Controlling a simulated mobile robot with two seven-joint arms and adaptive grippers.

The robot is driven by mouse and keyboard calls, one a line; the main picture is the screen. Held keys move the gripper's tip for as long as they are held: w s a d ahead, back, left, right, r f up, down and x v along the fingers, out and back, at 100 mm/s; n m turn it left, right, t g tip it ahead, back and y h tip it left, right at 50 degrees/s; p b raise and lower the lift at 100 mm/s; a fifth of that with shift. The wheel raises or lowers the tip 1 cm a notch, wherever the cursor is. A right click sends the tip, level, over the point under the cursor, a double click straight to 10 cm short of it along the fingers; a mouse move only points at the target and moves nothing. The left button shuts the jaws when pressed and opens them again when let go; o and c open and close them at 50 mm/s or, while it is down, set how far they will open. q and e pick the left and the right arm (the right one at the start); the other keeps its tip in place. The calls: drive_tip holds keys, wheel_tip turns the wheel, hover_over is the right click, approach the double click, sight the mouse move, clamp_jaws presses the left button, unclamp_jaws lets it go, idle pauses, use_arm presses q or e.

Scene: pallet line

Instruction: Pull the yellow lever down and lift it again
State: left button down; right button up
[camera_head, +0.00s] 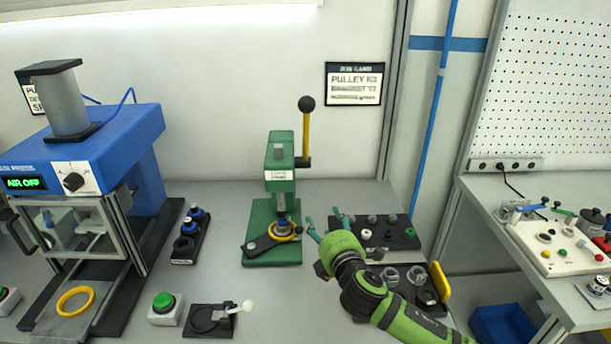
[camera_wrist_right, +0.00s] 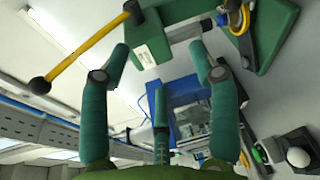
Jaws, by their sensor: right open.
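The yellow lever (camera_head: 306,135) stands upright on the right side of the green press (camera_head: 280,155), with a black ball knob (camera_head: 306,104) at its top. My right gripper (camera_head: 322,219) is open and empty, below the lever and just right of the press's lower part, apart from both. In the right wrist view the lever (camera_wrist_right: 88,52) runs slanting across the upper left, with its knob (camera_wrist_right: 39,86) at the lower end. The open gripper fingers (camera_wrist_right: 158,60) are near the green press head there, and nothing is between them. My left gripper is not in view.
A yellow ring (camera_head: 281,231) and a dark piece lie on the press base. A black tray of small parts (camera_head: 408,240) is right of my gripper. A blue machine (camera_head: 140,135) stands at left, with a green button (camera_head: 164,302) in front.

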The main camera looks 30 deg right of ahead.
sight(311, 110)
drive_tip(key=w+d+r+n+t+y, duration=0.1)
drive_tip(key=w+r+n+t, duration=0.1)
drive_tip(key=r+n, duration=0.3)
drive_tip(key=w+r+n+t+y, duration=0.2)
drive_tip(key=r+n, duration=0.4)
drive_tip(key=r, duration=0.3)
drive_tip(key=w+d+r+n+t+y, duration=0.1)
drive_tip(key=w+r+n+t, duration=0.1)
drive_tip(key=r+n, duration=0.3)
drive_tip(key=shift+d+r+t+y, duration=0.15)
drive_tip(key=shift+r+t+y, duration=0.1)
drive_tip(key=shift+r, duration=0.5)
drive_tip(key=shift+d+r+t+y, duration=0.15)
drive_tip(key=shift+r+t, duration=0.1)
drive_tip(key=shift+r, duration=0.5)
drive_tip(key=shift+w+r+p, duration=0.25)
drive_tip(key=shift+r+p, duration=0.05)
drive_tip(key=shift+p, duration=0.05)
drive_tip(key=p+x, duration=0.2)
drive_tip(key=x, duration=0.3)
drive_tip(key=shift+w, duration=0.3)
drive_tip(key=shift+w+p, duration=0.35)
drive_tip(key=shift+w, duration=0.1)
clamp_jaws()
